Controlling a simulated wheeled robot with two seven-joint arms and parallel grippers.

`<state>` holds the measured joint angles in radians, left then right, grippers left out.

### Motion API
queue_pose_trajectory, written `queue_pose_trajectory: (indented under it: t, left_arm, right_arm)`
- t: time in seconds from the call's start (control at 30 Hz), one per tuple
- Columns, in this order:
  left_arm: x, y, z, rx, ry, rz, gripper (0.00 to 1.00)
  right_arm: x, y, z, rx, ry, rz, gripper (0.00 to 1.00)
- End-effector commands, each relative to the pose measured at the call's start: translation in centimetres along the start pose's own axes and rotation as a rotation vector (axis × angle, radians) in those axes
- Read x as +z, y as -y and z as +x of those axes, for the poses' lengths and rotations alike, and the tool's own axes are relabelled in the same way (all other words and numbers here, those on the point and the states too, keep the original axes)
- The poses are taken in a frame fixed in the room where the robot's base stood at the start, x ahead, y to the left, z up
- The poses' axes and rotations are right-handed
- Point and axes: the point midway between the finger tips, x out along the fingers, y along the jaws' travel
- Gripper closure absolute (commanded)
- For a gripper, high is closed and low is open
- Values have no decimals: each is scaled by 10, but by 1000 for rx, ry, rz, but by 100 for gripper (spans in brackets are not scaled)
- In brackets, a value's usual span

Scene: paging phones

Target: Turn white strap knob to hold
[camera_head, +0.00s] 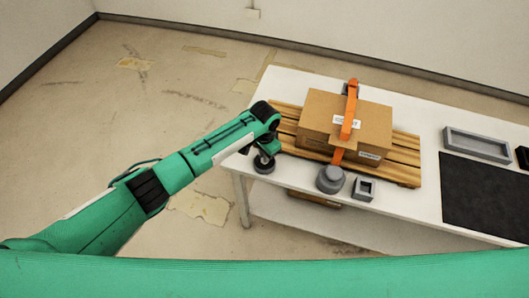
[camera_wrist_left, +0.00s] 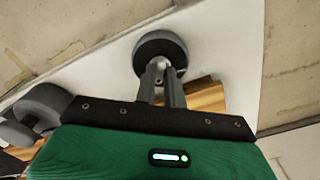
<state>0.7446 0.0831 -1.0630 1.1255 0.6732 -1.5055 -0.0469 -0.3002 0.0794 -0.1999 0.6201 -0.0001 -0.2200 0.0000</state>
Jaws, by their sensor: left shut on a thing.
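A round grey knob (camera_head: 263,166) sits at the left end of the white table, beside the wooden pallet. In the left wrist view the knob (camera_wrist_left: 160,43) shows as a dark-rimmed disc with a pale raised part in its middle. My left gripper (camera_head: 264,153) points down over it. In the left wrist view its fingertips (camera_wrist_left: 160,70) are shut on the pale part of the knob. An orange strap (camera_head: 349,110) runs over a cardboard box (camera_head: 320,113) on the pallet (camera_head: 404,165). I see no white strap clearly. My right gripper is out of view.
A larger round grey piece (camera_head: 330,179) and a square grey socket (camera_head: 364,189) stand at the front of the white table (camera_head: 295,176). A grey tray (camera_head: 478,145) and black mat (camera_head: 487,195) lie on the right.

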Motion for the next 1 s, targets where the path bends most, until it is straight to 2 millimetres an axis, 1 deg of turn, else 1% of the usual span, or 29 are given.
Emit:
queue_pose_trajectory:
  t: [0.2,0.4,0.97,1.0]
  left_arm:
    - [-1,0,-2,-1,-3,125,100]
    - [-1,1,-1,-2,-4,190,100]
    - [-1,1,-2,-2,-4,219,100]
    - [-1,1,-2,-2,-4,218,83]
  right_arm:
    - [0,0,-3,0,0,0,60]
    - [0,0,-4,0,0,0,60]
    - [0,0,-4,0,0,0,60]
    - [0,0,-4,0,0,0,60]
